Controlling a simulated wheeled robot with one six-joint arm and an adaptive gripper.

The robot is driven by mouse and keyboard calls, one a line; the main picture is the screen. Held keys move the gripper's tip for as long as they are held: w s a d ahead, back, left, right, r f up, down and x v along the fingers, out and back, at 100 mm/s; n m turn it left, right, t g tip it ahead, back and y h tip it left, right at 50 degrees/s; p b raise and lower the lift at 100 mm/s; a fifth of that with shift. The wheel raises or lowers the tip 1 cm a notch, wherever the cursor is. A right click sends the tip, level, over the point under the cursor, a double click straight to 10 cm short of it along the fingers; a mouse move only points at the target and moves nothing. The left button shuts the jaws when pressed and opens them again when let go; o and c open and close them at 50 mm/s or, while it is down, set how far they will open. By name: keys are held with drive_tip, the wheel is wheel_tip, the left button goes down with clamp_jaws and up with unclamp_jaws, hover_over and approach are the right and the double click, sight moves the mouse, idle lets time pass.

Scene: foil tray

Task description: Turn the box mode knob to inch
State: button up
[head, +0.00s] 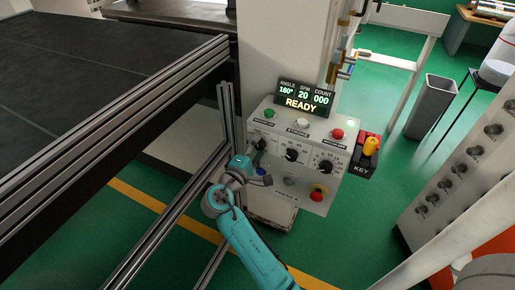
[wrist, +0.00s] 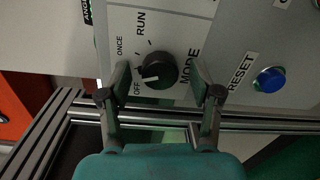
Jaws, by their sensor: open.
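The mode knob (wrist: 160,70) is a round black knob with a white pointer mark, on a white panel with the word MODE beside it. Its pointer is at or near the OFF label. ONCE and RUN labels also show; no inch label is visible, and my left finger covers part of the dial. My gripper (wrist: 162,78) is open, with one finger on each side of the knob; I cannot tell whether either touches it. In the head view my gripper (head: 257,151) is at the left side of the control box (head: 318,150), largely hiding the knob.
The box carries other dials, a red emergency button (head: 319,192), and a display (head: 303,97) reading READY. A blue reset button (wrist: 269,79) lies right of the knob. Metal frame rails (head: 165,165) run close on the left.

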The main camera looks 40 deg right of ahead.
drive_tip(key=v, duration=1.1)
drive_tip(key=shift+a, duration=0.4)
drive_tip(key=shift+s+r, duration=0.1)
drive_tip(key=shift+s, duration=0.05)
drive_tip(key=s+f+n+t+y, duration=0.3)
drive_tip(key=s+f+t+y, duration=0.15)
drive_tip(key=f, duration=0.65)
drive_tip(key=s+a+f+t+y, duration=0.1)
drive_tip(key=s+a+f+y, duration=0.35)
drive_tip(key=s, duration=0.35)
drive_tip(key=s+a+f+t+y, duration=0.1)
drive_tip(key=s+a+f+y, duration=0.2)
drive_tip(key=s+y, duration=0.35)
drive_tip(key=s+a+r+m+t, duration=0.1)
drive_tip(key=s+a+r+m, duration=0.1)
drive_tip(key=s+r+m, duration=0.2)
drive_tip(key=s+a+r+m+t+y, duration=0.1)
drive_tip(key=s+r+m, duration=0.3)
drive_tip(key=s+r, duration=0.5)
drive_tip(key=s+a, duration=0.1)
drive_tip(key=s, duration=0.3)
drive_tip(key=shift+a+r+m+t, duration=0.3)
drive_tip(key=shift+r+m+t, duration=0.05)
drive_tip(key=shift+r+m, duration=0.05)
